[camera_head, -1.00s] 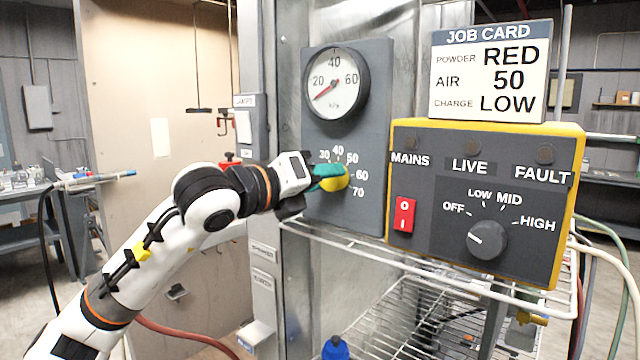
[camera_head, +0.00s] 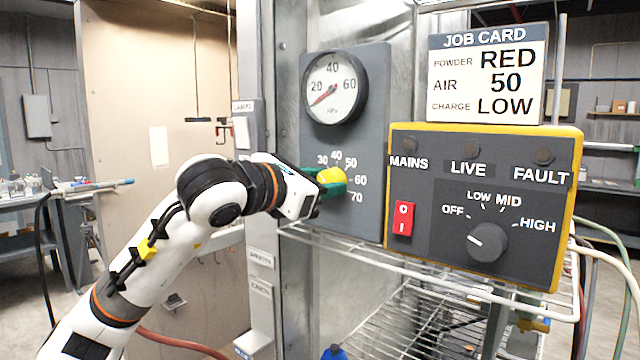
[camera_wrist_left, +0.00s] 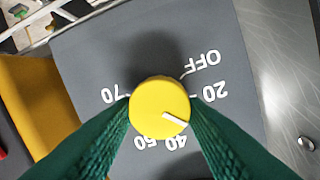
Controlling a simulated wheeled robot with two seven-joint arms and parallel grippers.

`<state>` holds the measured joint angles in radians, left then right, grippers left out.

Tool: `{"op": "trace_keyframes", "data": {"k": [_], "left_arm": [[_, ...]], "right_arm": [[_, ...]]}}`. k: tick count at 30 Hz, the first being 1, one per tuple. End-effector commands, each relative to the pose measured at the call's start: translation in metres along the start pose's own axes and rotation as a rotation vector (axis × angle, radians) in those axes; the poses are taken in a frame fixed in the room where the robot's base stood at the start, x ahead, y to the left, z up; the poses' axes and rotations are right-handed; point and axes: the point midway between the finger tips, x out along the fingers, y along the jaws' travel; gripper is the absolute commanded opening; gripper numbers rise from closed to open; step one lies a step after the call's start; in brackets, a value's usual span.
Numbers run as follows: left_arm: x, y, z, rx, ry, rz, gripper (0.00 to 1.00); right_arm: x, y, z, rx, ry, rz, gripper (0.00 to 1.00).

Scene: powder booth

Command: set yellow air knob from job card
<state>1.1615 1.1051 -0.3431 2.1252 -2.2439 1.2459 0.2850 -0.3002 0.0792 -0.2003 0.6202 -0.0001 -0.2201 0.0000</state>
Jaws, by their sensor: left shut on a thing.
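The yellow air knob (camera_head: 331,178) sits on the grey panel (camera_head: 375,80) below the gauge (camera_head: 335,87). My left gripper (camera_head: 333,184) is shut on it, and in the left wrist view its green fingers (camera_wrist_left: 160,112) flank the yellow knob (camera_wrist_left: 158,100). There the knob's white pointer line aims at the right finger, between the 20 and 40 marks. That finger hides the scale there; the other hides the stretch between 50 and 70. The gauge needle points low left, just below 20. The job card (camera_head: 487,75) reads powder RED, air 50, charge LOW. My right gripper is out of view.
A yellow-edged control box (camera_head: 570,230) stands right of the panel, with a red switch (camera_head: 403,218) and a black charge knob (camera_head: 487,242). A wire shelf (camera_head: 400,325) lies below. A blue cap (camera_head: 334,352) shows at the bottom edge.

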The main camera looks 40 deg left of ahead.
Motion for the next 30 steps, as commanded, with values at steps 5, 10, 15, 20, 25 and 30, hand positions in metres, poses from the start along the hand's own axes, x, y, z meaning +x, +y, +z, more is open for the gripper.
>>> {"op": "trace_keyframes", "data": {"k": [5, 10, 15, 20, 25, 30], "left_arm": [[0.000, 0.001, -0.001, 0.167, -0.008, -0.015, 0.17], [0.000, 0.003, 0.000, 0.327, -0.018, -0.028, 0.17], [0.000, 0.003, 0.000, 0.488, -0.026, -0.043, 0.17], [0.000, 0.004, 0.000, 0.639, -0.036, -0.057, 0.17], [0.000, 0.005, 0.001, 0.798, -0.046, -0.070, 0.17], [0.000, 0.006, 0.001, 0.960, -0.055, -0.085, 0.17]], "right_arm": [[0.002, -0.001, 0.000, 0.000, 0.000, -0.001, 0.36], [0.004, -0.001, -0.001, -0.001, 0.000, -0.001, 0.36], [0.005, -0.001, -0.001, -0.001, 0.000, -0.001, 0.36], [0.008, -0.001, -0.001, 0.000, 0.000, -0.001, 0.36], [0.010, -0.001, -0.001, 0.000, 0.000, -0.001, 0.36], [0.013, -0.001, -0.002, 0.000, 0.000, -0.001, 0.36]]}}
